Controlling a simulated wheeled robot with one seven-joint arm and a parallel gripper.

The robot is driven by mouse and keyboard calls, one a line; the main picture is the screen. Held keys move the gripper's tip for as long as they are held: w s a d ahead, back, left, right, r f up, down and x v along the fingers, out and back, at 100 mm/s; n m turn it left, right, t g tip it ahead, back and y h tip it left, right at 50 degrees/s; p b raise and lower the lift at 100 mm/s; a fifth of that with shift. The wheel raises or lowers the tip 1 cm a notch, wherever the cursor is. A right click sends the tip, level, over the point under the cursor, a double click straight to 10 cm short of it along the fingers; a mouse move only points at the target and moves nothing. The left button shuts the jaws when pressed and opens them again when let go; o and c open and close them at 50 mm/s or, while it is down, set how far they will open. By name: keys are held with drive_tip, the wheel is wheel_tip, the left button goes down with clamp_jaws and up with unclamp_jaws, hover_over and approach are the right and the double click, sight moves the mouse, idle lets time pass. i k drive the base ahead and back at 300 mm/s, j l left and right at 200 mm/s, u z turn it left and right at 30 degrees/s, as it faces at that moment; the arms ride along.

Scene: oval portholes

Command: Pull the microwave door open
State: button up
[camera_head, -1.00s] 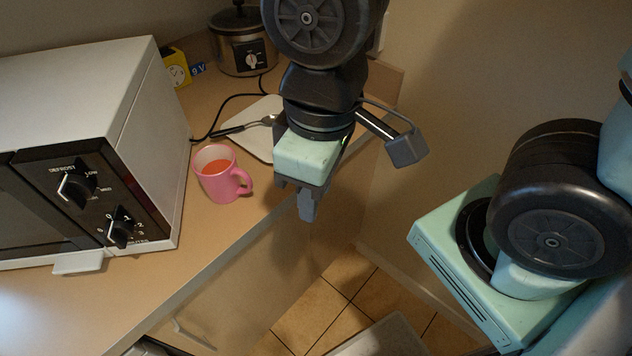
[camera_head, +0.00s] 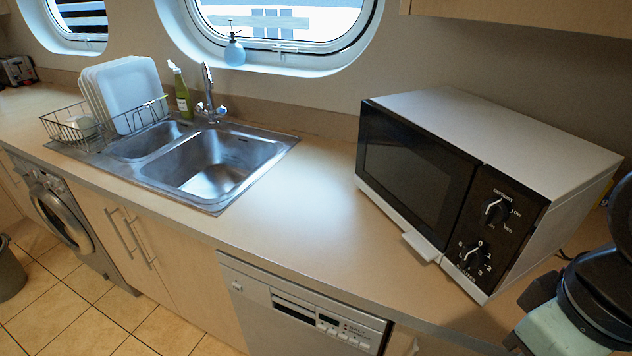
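The microwave (camera_head: 495,135) stands on the counter at the right, white-topped with a black front. Its door (camera_head: 412,175) is shut, with a dark window. A light handle or tab (camera_head: 421,246) sticks out at the bottom of the front, near the door's right edge. Two dials are on the panel right of the door. Part of my arm shows at the lower right edge, to the right of the microwave and apart from its handle. The fingertips of my gripper are not clearly visible there, so its opening cannot be judged.
The counter (camera_head: 305,225) in front and left of the microwave is clear. A steel sink (camera_head: 215,170) and a dish rack (camera_head: 75,128) with white plates lie further left. A dishwasher (camera_head: 300,310) is below the counter. The wall with an oval porthole (camera_head: 285,30) is behind.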

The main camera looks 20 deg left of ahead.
sight(406, 169)
drive_tip(key=u, duration=0.55)
drive_tip(key=i+j+u, duration=0.1)
drive_tip(key=j, duration=0.3)
drive_tip(key=i+j, duration=0.15)
drive_tip(key=j, duration=0.2)
drive_tip(key=i+j+u, duration=0.15)
drive_tip(key=j, duration=0.2)
